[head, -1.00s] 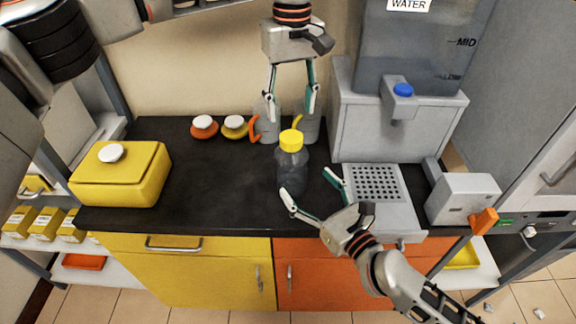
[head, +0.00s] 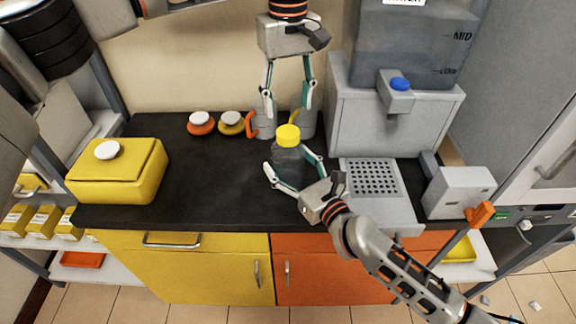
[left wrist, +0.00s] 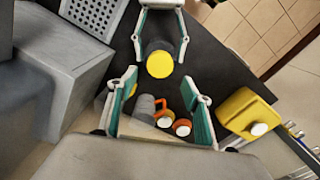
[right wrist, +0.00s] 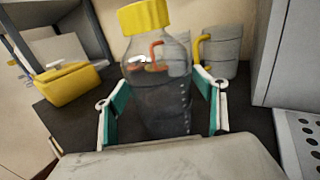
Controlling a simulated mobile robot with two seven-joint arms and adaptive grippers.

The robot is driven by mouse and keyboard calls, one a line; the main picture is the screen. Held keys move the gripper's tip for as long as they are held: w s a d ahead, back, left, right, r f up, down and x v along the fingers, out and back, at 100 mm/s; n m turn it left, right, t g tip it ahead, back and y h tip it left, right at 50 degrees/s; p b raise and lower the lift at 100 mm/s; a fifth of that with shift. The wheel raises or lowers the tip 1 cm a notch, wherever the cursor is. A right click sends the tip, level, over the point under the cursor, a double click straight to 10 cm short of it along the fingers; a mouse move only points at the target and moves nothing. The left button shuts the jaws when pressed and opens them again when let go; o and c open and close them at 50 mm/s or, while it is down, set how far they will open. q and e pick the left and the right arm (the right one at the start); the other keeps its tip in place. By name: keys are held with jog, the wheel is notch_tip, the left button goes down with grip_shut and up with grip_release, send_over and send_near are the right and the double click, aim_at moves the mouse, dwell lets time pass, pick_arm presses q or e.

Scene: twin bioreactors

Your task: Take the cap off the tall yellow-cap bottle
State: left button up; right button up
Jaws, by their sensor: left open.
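The tall bottle (head: 288,160) is clear grey with a yellow cap (head: 288,134) on it, and stands upright on the dark counter. It also shows in the right wrist view (right wrist: 155,85), and its cap shows in the left wrist view (left wrist: 160,63). My right gripper (head: 294,168) is low at the bottle, open, with one finger on each side of the body; I cannot tell whether either finger touches it. My left gripper (head: 287,112) points down, open and empty, above and apparently behind the cap. In the left wrist view the cap lies beyond its fingertips.
Two grey mugs, with an orange handle (head: 251,123) and a yellow handle (head: 294,117), stand behind the bottle. Orange (head: 201,127) and yellow (head: 231,127) white-topped items sit left of them. A yellow box (head: 118,175) is at left; the water dispenser (head: 380,115) is at right.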

aim_at(288, 131)
grip_shut()
pick_arm(q)
jog(key=m, duration=0.4)
jog(key=shift+f+m, duration=0.15)
jog(key=shift+m, duration=0.15)
jog(key=shift+f, duration=3.9)
jog(key=shift+c, duration=0.4)
